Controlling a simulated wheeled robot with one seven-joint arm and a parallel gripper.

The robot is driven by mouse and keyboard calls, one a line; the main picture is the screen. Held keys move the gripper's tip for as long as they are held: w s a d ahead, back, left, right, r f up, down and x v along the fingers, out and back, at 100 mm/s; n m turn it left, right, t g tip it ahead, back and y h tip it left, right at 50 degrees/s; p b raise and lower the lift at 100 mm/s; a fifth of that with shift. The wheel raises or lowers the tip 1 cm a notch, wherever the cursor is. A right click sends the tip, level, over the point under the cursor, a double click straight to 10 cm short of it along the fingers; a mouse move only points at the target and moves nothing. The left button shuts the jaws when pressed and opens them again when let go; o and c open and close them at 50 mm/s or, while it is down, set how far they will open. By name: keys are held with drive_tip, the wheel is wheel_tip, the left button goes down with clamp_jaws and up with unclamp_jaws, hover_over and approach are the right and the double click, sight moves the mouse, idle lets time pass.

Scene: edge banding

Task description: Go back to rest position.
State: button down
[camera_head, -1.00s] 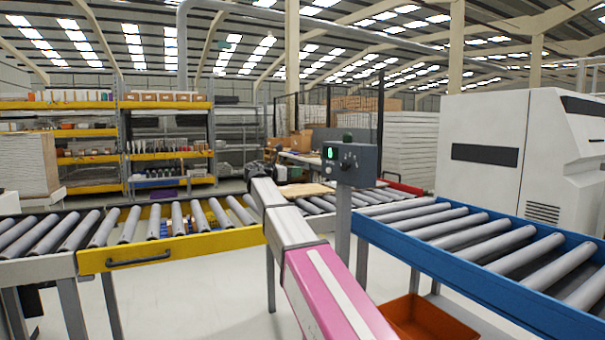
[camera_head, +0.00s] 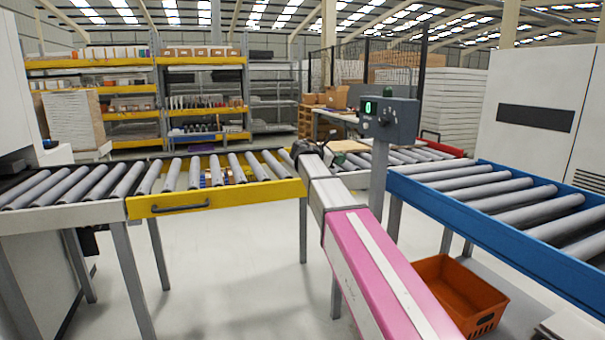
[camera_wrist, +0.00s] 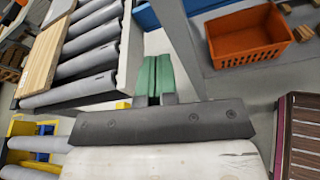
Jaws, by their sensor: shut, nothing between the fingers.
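My gripper (camera_wrist: 157,78) shows in the wrist view as two green fingers close together, shut with nothing between them. In the head view my pink and white arm reaches forward from the bottom, and the dark wrist end (camera_head: 306,150) is beside the roller conveyor, left of the control box (camera_head: 390,120). The fingers cannot be made out there. In the wrist view the fingers are above the floor, just right of the rollers (camera_wrist: 88,65). A wooden board (camera_wrist: 45,65) lies on those rollers, apart from the fingers.
A yellow-framed roller section (camera_head: 215,200) stands left of my arm and a blue-framed conveyor (camera_head: 500,235) right of it. An orange crate (camera_head: 455,290) sits low between my arm and the blue frame. A post (camera_head: 378,185) carries the control box. Open floor lies front left.

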drive_tip(key=s+d+f+m+g+y, duration=0.1)
drive_tip(key=s+f+m+y, duration=0.3)
drive_tip(key=f, duration=0.6)
drive_tip(key=s+d+f+m+g+y, duration=0.1)
drive_tip(key=s+d+f+m, duration=0.1)
drive_tip(key=s+f, duration=0.55)
drive_tip(key=s+d+f+m+g+y, duration=0.1)
drive_tip(key=s+f+m+y, duration=0.2)
drive_tip(key=f, duration=0.9)
drive_tip(key=s+a+f+m+g+y, duration=0.1)
drive_tip(key=s+f+m+y, duration=0.2)
drive_tip(key=s+f+m, duration=0.2)
drive_tip(key=s+a+f+m+g+y, duration=0.1)
drive_tip(key=s+f+m+y, duration=0.2)
drive_tip(key=s, duration=1)
wheel_tip(320, 180, down, 6)
drive_tip(key=m, duration=0.2)
drive_tip(key=shift+s+a+r+m+g, duration=0.2)
drive_tip(key=shift+s+m+g, duration=0.1)
drive_tip(key=shift+m, duration=0.1)
